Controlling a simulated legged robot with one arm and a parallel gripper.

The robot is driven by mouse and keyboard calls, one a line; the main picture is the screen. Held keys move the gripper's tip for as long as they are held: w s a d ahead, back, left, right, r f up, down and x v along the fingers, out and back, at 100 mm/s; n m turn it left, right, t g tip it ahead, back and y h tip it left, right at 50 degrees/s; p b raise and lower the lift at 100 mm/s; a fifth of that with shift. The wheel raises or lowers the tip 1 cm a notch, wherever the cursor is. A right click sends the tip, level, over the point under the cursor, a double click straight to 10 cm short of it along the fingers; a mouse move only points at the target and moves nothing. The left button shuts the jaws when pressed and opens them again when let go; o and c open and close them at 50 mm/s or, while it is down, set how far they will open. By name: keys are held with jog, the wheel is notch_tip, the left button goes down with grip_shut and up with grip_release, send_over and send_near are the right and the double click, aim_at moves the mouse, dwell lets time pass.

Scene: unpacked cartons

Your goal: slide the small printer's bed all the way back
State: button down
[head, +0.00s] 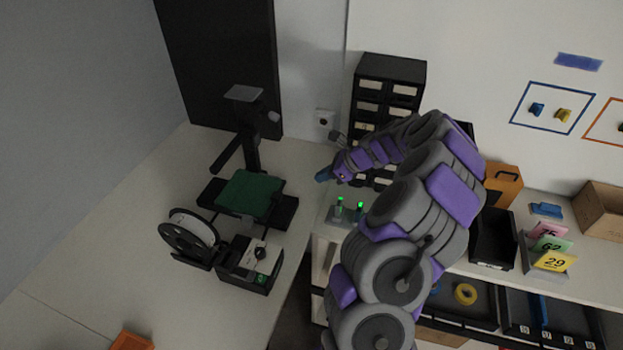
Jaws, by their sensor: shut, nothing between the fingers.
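The small printer (251,150) stands on the white table at the left, a dark frame with a column and a horizontal arm. Its bed (249,194) is a green plate lying on a black base. The column rises behind the bed. A spool (189,237) and a control box (247,263) are at its front. My gripper (322,176) is shut and empty, to the right of the bed and apart from it. My arm reaches up from the bottom right and hides part of the drawer cabinet and bench.
A black drawer cabinet (390,69) stands behind my arm. Two green-lit posts (349,207) are on the bench below my gripper. Black bins, numbered cards (556,261) and a cardboard box (602,211) are on the right. An orange box (131,341) is at the bottom left; the table's left side is clear.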

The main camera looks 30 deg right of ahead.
aim_at(268, 177)
jog(key=b+x, duration=0.2)
jog(key=x, duration=0.6)
jog(key=shift+w+f, duration=0.1)
jog(key=shift+f, duration=0.15)
jog(key=shift+w+a+b, duration=0.45)
jog(key=shift+w+a, duration=0.5)
jog(key=shift+w+a+r, duration=0.1)
jog(key=shift+w+a, duration=0.2)
jog(key=shift+w, duration=0.3)
jog(key=shift+d, duration=0.1)
jog(key=w+a+p, duration=0.1)
jog(key=w, duration=0.1)
jog(key=w+a+p, duration=0.1)
jog(key=w+a, duration=0.1)
jog(key=w+a+p, duration=0.1)
jog(key=w+a, duration=0.1)
jog(key=shift+w+r+p, duration=0.1)
jog(key=shift+w+p, duration=0.15)
jog(key=shift+p, duration=0.15)
jog(key=shift+a, duration=0.1)
